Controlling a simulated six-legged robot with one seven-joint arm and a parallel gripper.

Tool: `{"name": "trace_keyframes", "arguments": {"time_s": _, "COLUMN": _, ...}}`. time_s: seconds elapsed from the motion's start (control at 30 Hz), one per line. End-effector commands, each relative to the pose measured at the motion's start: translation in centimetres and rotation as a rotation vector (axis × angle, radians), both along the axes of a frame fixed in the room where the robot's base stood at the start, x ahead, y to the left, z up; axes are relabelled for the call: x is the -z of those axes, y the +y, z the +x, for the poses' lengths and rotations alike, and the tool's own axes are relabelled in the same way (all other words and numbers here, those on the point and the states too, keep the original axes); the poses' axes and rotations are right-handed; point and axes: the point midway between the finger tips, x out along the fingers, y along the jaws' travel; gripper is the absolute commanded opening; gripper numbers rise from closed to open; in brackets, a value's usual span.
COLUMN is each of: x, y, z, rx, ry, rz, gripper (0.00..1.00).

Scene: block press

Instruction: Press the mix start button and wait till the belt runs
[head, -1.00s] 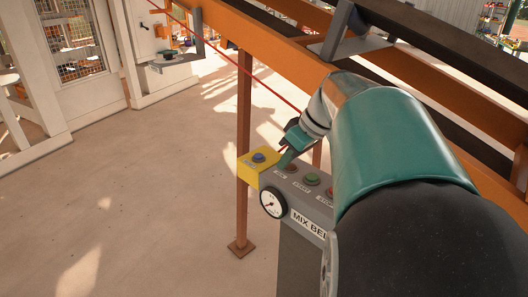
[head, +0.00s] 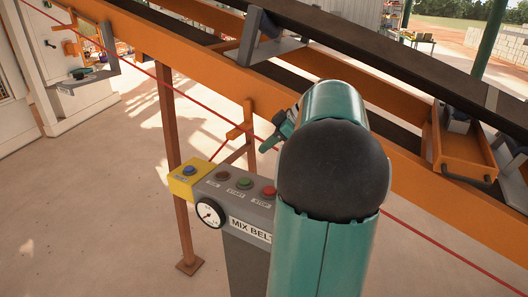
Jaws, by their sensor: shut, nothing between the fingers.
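The mix belt control box (head: 232,207) stands on a post at lower centre, labelled MIX BELT. Its top carries a green start button (head: 244,183), a red stop button (head: 269,192) to the right, and a dull reddish button (head: 222,176) to the left. My gripper (head: 268,146) is shut and empty. It shows above and behind the box in the picture, apart from the buttons. My arm covers part of the box's right end. The dark conveyor belt (head: 350,50) slopes across the top on an orange frame; whether it runs cannot be told.
A yellow box with a blue button (head: 190,171) adjoins the panel's left end, above a round gauge (head: 210,213). An orange support post (head: 172,140) and a red pull cord (head: 425,235) are close by. Open floor lies at left.

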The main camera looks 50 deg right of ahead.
Motion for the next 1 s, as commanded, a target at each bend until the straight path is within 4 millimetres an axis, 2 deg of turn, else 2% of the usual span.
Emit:
{"name": "trace_keyframes", "arguments": {"time_s": 0.4, "x": 6.0, "y": 2.7, "z": 4.9, "rx": -0.001, "ry": 0.003, "rz": 0.003, "gripper": 0.00}}
{"name": "trace_keyframes", "arguments": {"time_s": 0.5, "x": 7.8, "y": 2.7, "z": 4.8, "rx": 0.002, "ry": 0.003, "rz": 0.003, "gripper": 0.00}}
{"name": "trace_keyframes", "arguments": {"time_s": 0.67, "x": 9.4, "y": 2.6, "z": 4.7, "rx": 0.001, "ry": 0.002, "rz": 0.002, "gripper": 0.00}}
{"name": "trace_keyframes", "arguments": {"time_s": 1.0, "x": 9.9, "y": 2.6, "z": 4.7, "rx": 0.001, "ry": 0.001, "rz": 0.000, "gripper": 0.00}}
